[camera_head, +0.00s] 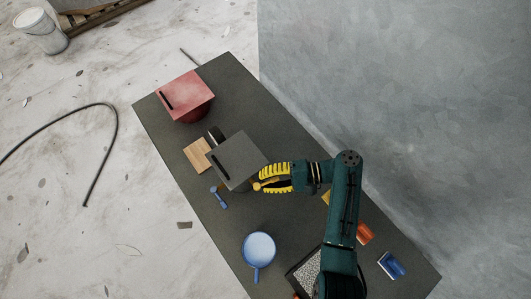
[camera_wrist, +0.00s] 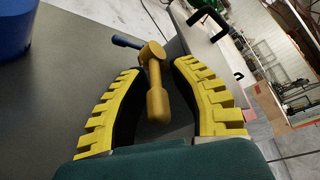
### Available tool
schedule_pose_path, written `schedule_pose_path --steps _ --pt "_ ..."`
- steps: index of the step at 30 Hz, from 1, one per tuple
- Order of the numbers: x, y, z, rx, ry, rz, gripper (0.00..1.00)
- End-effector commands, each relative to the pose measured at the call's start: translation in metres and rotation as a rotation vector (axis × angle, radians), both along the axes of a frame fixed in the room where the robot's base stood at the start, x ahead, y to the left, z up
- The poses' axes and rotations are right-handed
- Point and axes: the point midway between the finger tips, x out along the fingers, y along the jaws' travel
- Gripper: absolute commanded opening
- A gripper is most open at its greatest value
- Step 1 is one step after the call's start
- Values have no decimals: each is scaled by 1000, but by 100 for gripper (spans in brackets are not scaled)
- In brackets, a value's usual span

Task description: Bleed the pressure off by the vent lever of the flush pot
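A brass-coloured lever (camera_head: 258,186) with a round hub sits at the lower right side of the grey square-lidded pot (camera_head: 238,158). In the wrist view the lever (camera_wrist: 157,104) reaches back between my two yellow fingers, with its hub near the fingertips. My gripper (camera_head: 264,179) is beside the grey pot, its fingers apart on both sides of the lever. It also shows in the wrist view (camera_wrist: 157,66), with gaps beside the lever's knob. I see no clear grip on it. Which pot is the flush pot is not marked.
A red-lidded pot (camera_head: 186,96) stands farther up the dark table (camera_head: 172,150). Orange (camera_head: 365,233) and blue (camera_head: 391,265) items lie right of my arm.

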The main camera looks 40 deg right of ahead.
Motion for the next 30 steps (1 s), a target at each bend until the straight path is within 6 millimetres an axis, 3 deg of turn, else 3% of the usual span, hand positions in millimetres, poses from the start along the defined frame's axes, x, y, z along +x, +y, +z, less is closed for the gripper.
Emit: schedule_pose_path --steps 2,19,30 --pt "0 0 1 2 -2 -1 43" --pt "0 -1 1 0 -1 -32 43" --pt "-14 3 1 3 4 -401 43"
